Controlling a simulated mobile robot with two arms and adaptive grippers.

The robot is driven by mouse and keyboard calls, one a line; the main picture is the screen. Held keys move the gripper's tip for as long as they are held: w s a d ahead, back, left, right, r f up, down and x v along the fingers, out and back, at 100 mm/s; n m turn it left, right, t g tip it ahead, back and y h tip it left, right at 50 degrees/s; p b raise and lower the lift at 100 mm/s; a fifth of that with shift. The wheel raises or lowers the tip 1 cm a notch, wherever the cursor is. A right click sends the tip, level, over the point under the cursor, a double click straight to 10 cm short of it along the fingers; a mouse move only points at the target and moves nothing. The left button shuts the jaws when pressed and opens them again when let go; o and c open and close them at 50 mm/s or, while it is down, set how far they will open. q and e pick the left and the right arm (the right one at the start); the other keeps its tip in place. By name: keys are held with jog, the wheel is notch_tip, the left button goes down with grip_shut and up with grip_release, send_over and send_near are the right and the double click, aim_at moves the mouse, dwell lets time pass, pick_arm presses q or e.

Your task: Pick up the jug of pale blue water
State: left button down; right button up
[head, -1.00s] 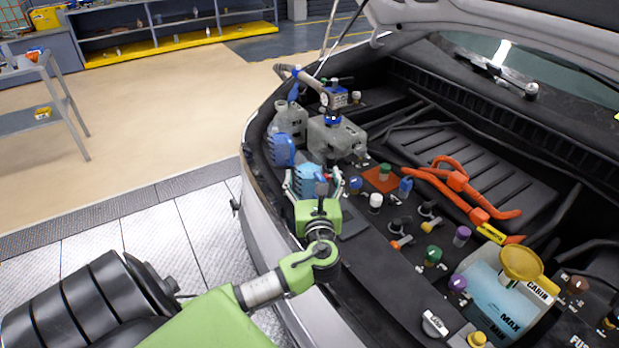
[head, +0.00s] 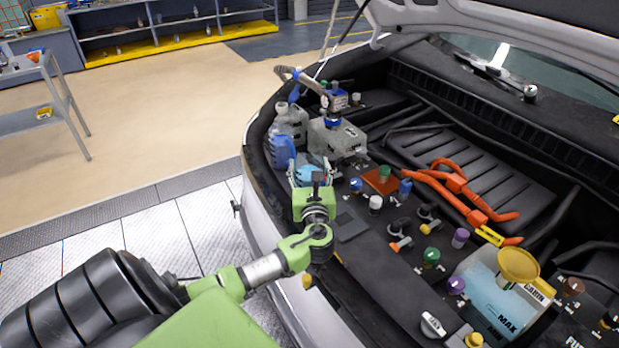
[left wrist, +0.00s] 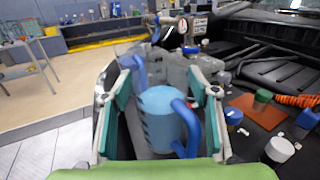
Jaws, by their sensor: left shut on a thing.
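The jug of pale blue water (left wrist: 158,110), with a darker blue handle (left wrist: 190,125), is between the teal-padded fingers of my left gripper (left wrist: 162,112) in the left wrist view. In the head view the jug (head: 311,173) shows only in part, past my left gripper (head: 311,178), at the car's front left edge. The gripper is shut on the jug. The jug's base is hidden, so I cannot tell if it still rests on the ledge. My right gripper is not in view.
A darker blue jug (head: 283,151) stands just beyond, near a grey container (head: 292,118) and a grey tank (head: 338,138) with a gauge tool (head: 336,98). Several coloured caps stand to the right. A yellow funnel (head: 518,265) sits on the MAX/MIN reservoir (head: 490,300).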

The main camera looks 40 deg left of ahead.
pick_arm(q)
jog(key=shift+r, duration=0.15)
jog(key=shift+w+r, duration=0.1)
jog(key=shift+r, duration=0.5)
jog(key=s+d+r+b, duration=0.1)
jog(key=s+d+r, duration=0.8)
jog(key=d+r, duration=0.1)
jog(key=shift+s+d+r, duration=0.2)
jog(key=shift+d+r, duration=0.05)
jog(key=shift+r, duration=0.6)
jog(key=shift+d+f, duration=0.1)
